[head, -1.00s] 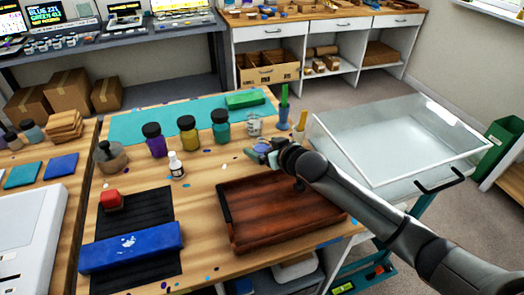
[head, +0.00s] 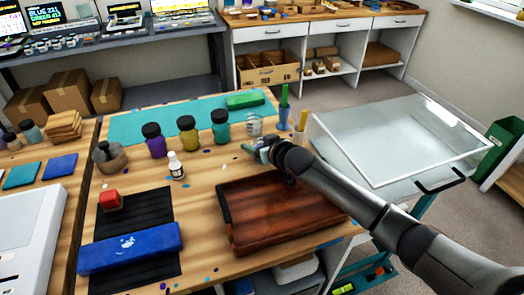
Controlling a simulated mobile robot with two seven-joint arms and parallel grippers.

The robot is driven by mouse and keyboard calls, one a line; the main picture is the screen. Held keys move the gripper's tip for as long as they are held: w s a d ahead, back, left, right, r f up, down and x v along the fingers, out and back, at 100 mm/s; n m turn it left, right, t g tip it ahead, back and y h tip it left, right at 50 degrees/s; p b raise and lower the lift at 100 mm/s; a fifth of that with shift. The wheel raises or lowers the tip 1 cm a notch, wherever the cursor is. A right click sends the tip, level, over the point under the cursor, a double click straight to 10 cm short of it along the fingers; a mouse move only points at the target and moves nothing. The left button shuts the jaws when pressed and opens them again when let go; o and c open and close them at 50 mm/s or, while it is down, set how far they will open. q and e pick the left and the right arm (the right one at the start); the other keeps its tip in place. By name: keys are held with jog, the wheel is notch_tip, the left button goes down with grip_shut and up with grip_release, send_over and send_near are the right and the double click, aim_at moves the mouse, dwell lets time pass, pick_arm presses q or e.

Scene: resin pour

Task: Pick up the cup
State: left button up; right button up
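A clear cup (head: 254,125) with faint markings stands upright on the wooden table, right of the teal-filled bottle. My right gripper (head: 257,147) is just in front of the cup, low over the table, with a visible gap between them. Its fingers are small and partly covered by the wrist, so I cannot tell how far apart they are. It does not hold the cup. My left gripper is out of view.
A blue holder with green sticks (head: 284,116) and a pale cup with sticks (head: 300,127) stand close on the cup's right. Dark-capped bottles (head: 188,132) are on its left. A wooden tray (head: 285,212) lies under my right arm.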

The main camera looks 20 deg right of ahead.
aim_at(258, 141)
jog(key=c, duration=0.9)
jog(key=shift+o, duration=0.2)
jog(key=shift+r, duration=0.1)
jog(key=shift+r, duration=0.5)
notch_tip(258, 141, up, 2)
jog(key=shift+s+r, duration=0.15)
jog(key=shift+r, duration=0.1)
jog(key=d+r+v, duration=0.1)
jog(key=v, duration=0.7)
jog(key=w+d+r+p+v, duration=0.1)
jog(key=v, duration=0.7)
jog(key=shift+w+d, duration=0.2)
jog(key=shift+r, duration=0.1)
